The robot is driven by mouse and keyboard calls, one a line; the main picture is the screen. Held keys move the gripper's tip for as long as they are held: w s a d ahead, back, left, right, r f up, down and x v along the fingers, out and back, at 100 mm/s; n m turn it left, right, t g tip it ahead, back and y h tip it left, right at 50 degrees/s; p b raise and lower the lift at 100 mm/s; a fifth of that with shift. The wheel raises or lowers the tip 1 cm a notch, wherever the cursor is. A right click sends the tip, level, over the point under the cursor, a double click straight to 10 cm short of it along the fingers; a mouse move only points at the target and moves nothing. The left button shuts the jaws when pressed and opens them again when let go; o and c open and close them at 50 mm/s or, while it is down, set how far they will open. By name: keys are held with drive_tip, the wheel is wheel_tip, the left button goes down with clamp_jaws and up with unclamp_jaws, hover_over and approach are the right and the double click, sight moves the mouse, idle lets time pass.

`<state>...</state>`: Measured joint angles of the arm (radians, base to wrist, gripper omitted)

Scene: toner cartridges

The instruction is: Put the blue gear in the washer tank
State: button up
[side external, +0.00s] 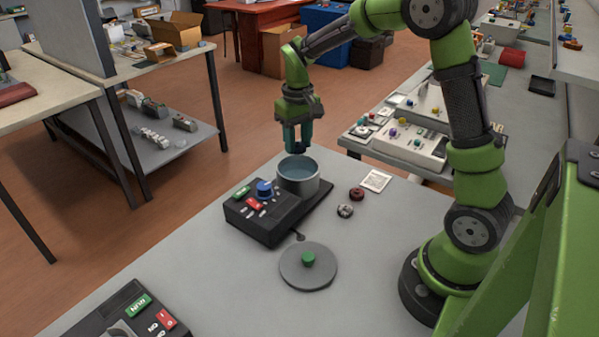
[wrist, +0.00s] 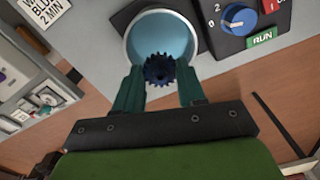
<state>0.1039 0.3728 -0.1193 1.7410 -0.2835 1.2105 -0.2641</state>
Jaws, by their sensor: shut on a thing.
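In the wrist view, the blue gear (wrist: 160,69) is dark blue and toothed, held between the two fingertips of my gripper (wrist: 160,78). Behind it is the round opening of the washer tank (wrist: 133,44), with a light blue inside. In the side view, the washer tank (side external: 299,187) is a grey open cylinder on a black base. My gripper (side external: 297,149) points down above the tank, its fingertips just over the rim. The gear is hard to make out in the side view.
A black control box with a blue knob (side external: 264,189) is joined to the tank. A round grey lid (side external: 308,274) with a green knob lies in front. A red-brown gear (side external: 357,194), a grey gear (side external: 345,211) and a white card (side external: 376,181) lie to the right.

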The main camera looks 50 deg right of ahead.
drive_tip(key=shift+f, duration=3.8)
drive_tip(key=shift+f, duration=0.8)
drive_tip(key=o, duration=1.1)
drive_tip(key=shift+r, duration=4.2)
